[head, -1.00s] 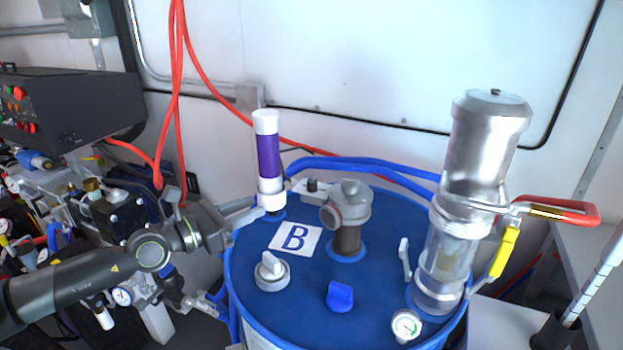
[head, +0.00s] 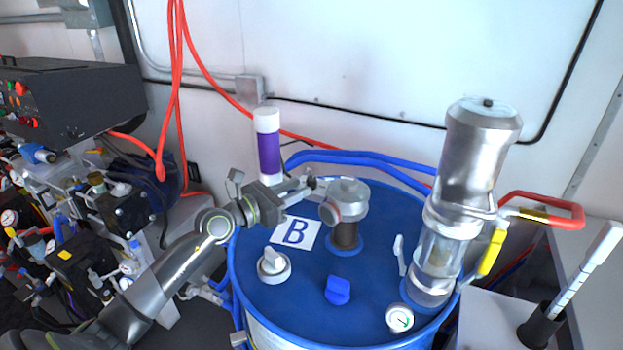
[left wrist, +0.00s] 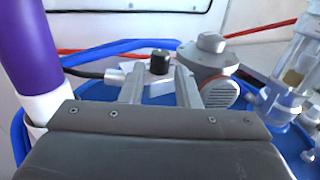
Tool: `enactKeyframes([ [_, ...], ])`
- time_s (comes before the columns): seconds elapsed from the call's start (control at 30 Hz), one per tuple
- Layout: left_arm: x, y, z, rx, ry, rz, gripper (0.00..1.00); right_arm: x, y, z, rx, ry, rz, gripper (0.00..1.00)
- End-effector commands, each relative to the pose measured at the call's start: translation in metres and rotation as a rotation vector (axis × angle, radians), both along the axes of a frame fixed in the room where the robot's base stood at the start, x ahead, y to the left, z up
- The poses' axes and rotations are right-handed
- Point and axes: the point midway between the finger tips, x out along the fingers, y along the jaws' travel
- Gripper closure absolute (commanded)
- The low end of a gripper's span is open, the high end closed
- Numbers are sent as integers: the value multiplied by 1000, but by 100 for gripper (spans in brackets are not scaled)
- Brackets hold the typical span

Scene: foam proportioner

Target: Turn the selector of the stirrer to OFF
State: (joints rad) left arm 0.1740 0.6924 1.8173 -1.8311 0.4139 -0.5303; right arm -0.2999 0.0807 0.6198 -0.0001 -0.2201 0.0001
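The stirrer (head: 345,212) is a grey motor with a round side cap on the blue drum lid; it also shows in the left wrist view (left wrist: 212,70). Beside it is a small light box (left wrist: 127,78) with a black selector knob (left wrist: 160,60). My left gripper (head: 304,187) is at this box in the head view. In the left wrist view its two fingers (left wrist: 160,82) are apart, with the knob in the gap ahead of their tips. Contact cannot be told. The selector's setting and markings are not readable. My right gripper is not in view.
A purple and white cylinder (head: 269,155) stands just left of my left gripper. The lid (head: 300,290) also carries a white knob (head: 273,262), a blue cap (head: 338,290) and a gauge (head: 399,317). A metal and glass column (head: 470,180) stands at the right. Blue hoses (head: 350,157) run behind.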

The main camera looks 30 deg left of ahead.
Motion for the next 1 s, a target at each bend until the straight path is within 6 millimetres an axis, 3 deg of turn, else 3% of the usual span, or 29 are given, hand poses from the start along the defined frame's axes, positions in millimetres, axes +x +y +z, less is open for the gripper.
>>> enactKeyframes([
  [0.1,20,-9,2,-4,-1,0,71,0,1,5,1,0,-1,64],
  [0.3,41,-18,1,-1,0,1,71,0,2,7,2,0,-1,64],
  [0.7,46,-21,0,1,0,0,71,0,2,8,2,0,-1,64],
  [0.9,46,-21,0,1,0,0,97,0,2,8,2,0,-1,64],
  [1.0,46,-21,0,1,0,1,100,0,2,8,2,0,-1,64],
])
